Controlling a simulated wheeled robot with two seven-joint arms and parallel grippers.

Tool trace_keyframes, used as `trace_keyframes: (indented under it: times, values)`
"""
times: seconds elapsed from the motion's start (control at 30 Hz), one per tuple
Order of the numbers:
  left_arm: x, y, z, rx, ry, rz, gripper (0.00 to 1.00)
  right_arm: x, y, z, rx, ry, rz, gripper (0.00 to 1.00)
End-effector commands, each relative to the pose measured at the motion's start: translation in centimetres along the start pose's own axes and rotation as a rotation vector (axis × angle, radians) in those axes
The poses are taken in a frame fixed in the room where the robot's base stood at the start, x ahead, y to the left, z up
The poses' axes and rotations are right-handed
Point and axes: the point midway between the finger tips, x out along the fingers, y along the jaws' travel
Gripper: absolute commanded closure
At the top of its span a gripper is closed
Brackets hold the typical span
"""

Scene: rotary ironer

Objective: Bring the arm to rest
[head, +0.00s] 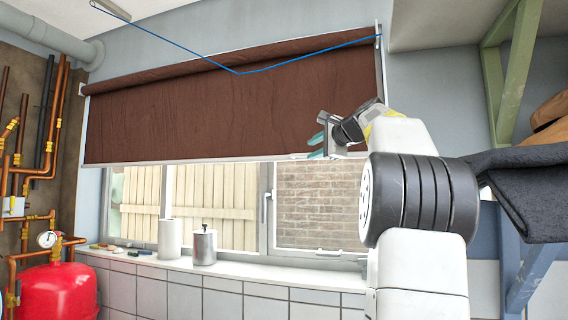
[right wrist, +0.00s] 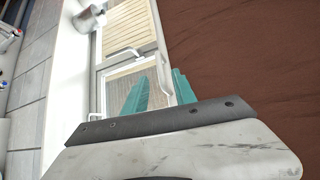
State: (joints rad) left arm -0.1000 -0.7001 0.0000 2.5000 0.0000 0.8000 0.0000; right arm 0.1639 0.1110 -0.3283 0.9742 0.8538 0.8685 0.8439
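My right arm rises in the right half of the head view, and its right gripper (head: 318,146) is in front of the lower edge of a brown roller blind (head: 210,105). In the right wrist view the two teal fingers of the right gripper (right wrist: 160,82) stand apart with a gap between them. Nothing shows between the fingers. The blind also fills the right side of the right wrist view (right wrist: 250,60). I cannot tell whether the fingers touch the blind. My left gripper is in neither view.
A blue cord (head: 300,57) runs in front of the blind. The window sill (head: 280,273) holds a white roll (head: 169,239), a metal canister (head: 204,246) and small items. A red tank (head: 58,292) and copper pipes stand left. A shelf with dark cloth (head: 530,190) is at right.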

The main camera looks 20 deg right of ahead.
Motion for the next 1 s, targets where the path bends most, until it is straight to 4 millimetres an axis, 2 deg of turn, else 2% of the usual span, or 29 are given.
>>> trace_keyframes:
  times: [0.23, 0.37, 0.47, 0.67, 0.8, 1.0]
  values:
    - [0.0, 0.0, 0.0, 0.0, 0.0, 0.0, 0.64, -0.1, 0.5, 0.2, -0.009, -0.003, 0.01, 0.67]
    - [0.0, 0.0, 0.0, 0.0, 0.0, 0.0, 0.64, -0.9, 3.5, 1.7, -0.072, -0.021, 0.074, 0.67]
    - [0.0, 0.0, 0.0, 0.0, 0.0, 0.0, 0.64, -2.3, 8.2, 4.2, -0.18, -0.059, 0.167, 0.67]
    - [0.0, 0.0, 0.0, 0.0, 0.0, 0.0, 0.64, -6.6, 20.3, 10.9, -0.501, -0.197, 0.367, 0.67]
    - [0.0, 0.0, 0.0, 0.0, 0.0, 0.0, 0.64, -10.6, 29.1, 15.0, -0.752, -0.32, 0.483, 0.67]
    - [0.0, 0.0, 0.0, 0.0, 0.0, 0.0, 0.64, -17.0, 41.1, 18.9, -1.117, -0.503, 0.604, 0.67]
